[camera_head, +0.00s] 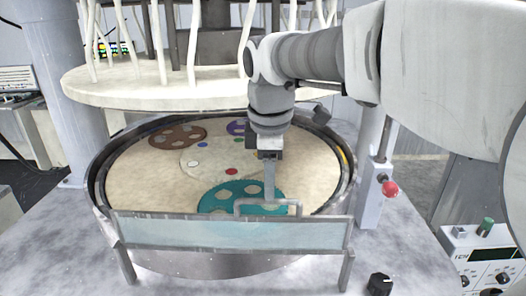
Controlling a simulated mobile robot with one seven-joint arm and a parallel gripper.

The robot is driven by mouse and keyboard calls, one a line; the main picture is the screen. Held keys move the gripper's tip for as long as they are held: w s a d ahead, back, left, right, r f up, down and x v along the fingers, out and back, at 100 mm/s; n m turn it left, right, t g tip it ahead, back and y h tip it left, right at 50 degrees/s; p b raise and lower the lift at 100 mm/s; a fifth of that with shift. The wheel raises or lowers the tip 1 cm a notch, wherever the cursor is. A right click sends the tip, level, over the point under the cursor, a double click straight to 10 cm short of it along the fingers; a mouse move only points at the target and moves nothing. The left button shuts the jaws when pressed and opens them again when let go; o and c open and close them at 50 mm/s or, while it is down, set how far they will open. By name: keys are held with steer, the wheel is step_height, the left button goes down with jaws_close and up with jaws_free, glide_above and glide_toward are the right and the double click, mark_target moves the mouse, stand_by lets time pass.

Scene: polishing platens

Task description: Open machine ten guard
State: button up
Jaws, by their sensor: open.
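The machine's guard (170,230) is a long, pale, see-through panel in a grey frame. It stands upright on two legs across the near side of the round platen. A grey bar handle (237,207) rises from the middle of its top edge. My gripper (269,200) points down at this handle, with its fingertips at the handle's right part. It is open; whether the fingers touch the bar cannot be told. The platen (140,185) behind the guard is beige, with teal (230,192), brown (177,135) and purple (236,128) carriers on it.
A cream upper disc (130,88) with white tubes hangs over the platen's far side. A post with a red knob (390,188) stands right of the platen. A black knob (380,284) sits at the front right. A control panel (485,262) is at the lower right.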

steer(key=shift+w+f, duration=0.25)
steer(key=shift+f, duration=0.8)
steer(key=shift+w+f, duration=0.2)
steer(key=shift+f, duration=0.8)
jaws_close()
